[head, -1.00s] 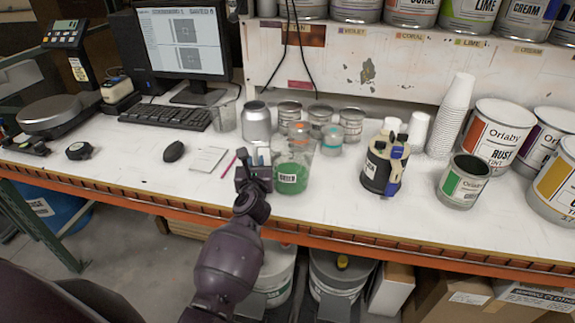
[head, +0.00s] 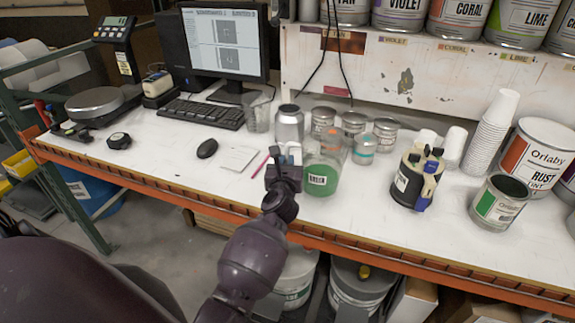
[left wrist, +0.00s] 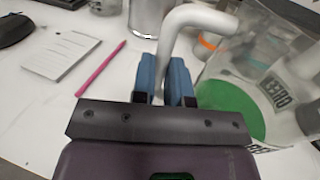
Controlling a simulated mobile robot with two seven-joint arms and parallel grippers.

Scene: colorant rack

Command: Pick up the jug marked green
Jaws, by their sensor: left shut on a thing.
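The jug marked green (head: 321,180) is a clear jug with green liquid in its lower part and a white label. It is upright at the front part of the bench; I cannot tell whether its base touches the top. My left gripper (head: 284,158) is at the jug's left side, shut on its pale handle. In the left wrist view the handle (left wrist: 190,18) passes between the blue fingers of the gripper (left wrist: 164,78), and the jug's clear wall and green contents (left wrist: 232,105) are to the right. My right gripper is not in view.
Several small cans stand behind the jug, with a grey metal canister (head: 289,124) at their left. A black holder (head: 413,180) with blue-handled tools stands to the right. A pink pencil (head: 260,166), notepad (head: 238,158) and mouse (head: 207,148) lie to the left. A shelf stands behind.

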